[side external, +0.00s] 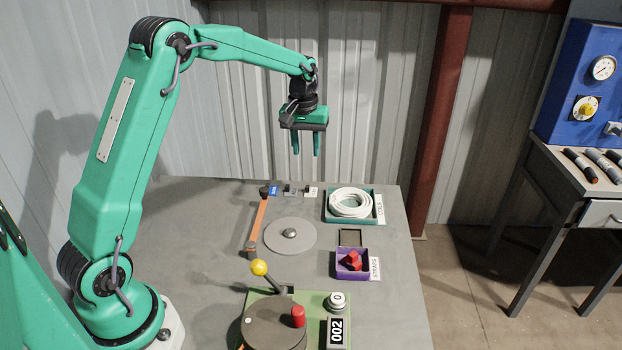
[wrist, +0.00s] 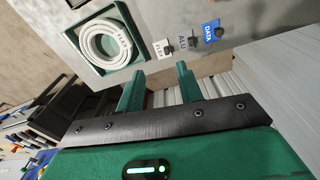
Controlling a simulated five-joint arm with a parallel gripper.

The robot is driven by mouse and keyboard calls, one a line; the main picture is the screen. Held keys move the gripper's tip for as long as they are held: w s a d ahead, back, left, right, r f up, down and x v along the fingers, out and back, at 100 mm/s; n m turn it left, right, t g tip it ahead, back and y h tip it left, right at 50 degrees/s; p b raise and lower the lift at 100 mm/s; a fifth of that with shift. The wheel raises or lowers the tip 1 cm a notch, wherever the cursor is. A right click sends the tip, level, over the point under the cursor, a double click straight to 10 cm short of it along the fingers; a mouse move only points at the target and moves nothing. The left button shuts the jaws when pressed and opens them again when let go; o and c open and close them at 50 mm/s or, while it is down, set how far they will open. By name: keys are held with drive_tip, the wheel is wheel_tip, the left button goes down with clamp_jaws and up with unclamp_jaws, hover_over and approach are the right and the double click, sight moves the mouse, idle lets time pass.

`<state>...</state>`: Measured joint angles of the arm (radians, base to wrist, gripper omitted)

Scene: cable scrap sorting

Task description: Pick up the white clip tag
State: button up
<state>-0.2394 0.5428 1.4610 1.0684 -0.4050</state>
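The white clip tag (side external: 313,189) stands at the right end of a short row of tags near the table's far edge, with a dark clip at its foot. In the wrist view the white clip tag (wrist: 161,47) shows just beyond my fingertips, left of a grey tag (wrist: 183,43) and a blue tag marked DATA (wrist: 211,30). My gripper (side external: 305,154) hangs above the row, fingers pointing down, open and empty. It also shows in the wrist view (wrist: 158,80) with a clear gap between the fingers. No finger touches a tag.
A green tray (side external: 380,208) with a white cable coil (side external: 350,203) stands close right of the white tag. An orange-handled bar (side external: 259,222), a grey disc (side external: 277,241), a purple bin (side external: 341,270) and a yellow-knobbed lever (side external: 260,268) are nearer. Bare table lies left.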

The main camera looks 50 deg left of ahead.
drive_tip(key=n, duration=0.1)
hover_over(307, 186)
drive_tip(key=shift+g, duration=0.4)
wheel_tip(307, 186, down, 6)
drive_tip(key=shift+w+a+f, duration=0.1)
drive_tip(key=shift+w+a, duration=0.05)
drive_tip(key=shift+f, duration=0.1)
drive_tip(key=shift+f, duration=1.2)
drive_tip(key=shift+f, duration=0.15)
drive_tip(key=shift+d+f, duration=0.2)
drive_tip(key=shift+f, duration=2.25)
drive_tip(key=shift+c, duration=0.5)
clamp_jaws()
